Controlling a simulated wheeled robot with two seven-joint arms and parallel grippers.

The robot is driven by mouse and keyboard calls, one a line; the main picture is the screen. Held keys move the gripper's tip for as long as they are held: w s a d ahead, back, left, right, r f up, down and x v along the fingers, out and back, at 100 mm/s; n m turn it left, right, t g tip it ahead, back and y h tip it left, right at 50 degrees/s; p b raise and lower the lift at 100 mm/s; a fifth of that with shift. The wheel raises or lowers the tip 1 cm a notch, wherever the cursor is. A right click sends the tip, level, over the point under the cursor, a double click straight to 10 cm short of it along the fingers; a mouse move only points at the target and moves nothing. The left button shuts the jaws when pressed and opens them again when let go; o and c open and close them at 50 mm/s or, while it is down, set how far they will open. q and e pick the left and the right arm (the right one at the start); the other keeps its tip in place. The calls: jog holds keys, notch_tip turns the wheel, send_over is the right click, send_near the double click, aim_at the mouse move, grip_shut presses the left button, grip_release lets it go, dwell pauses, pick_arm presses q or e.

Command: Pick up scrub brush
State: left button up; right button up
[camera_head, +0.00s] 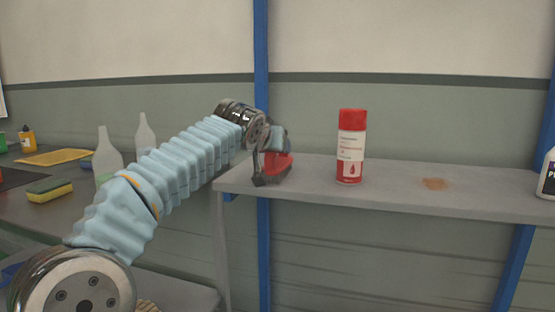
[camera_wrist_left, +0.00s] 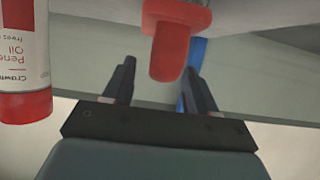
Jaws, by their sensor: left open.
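The scrub brush, a red piece (camera_head: 281,167), is at the left end of the grey shelf, mostly hidden behind my left gripper. In the left wrist view its red handle end (camera_wrist_left: 167,52) points in between the two dark fingers. My left gripper (camera_head: 268,173) is open around that handle end; it also shows in the wrist view (camera_wrist_left: 159,70). The brush head and bristles are not clearly visible. My right gripper is not in view.
A red and white spray can (camera_head: 350,147) stands on the shelf (camera_head: 395,175), right of the gripper. A brown stain (camera_head: 435,184) and a white bottle (camera_head: 547,178) are farther right. A sponge (camera_head: 49,188) and clear bottles (camera_head: 107,162) are on the left counter. Blue posts (camera_head: 262,60) stand behind.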

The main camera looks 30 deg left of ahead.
aim_at(278, 159)
pick_arm(q)
jog(key=x, duration=0.3)
jog(key=shift+w, duration=0.15)
grip_shut()
jog(key=shift+r, duration=0.1)
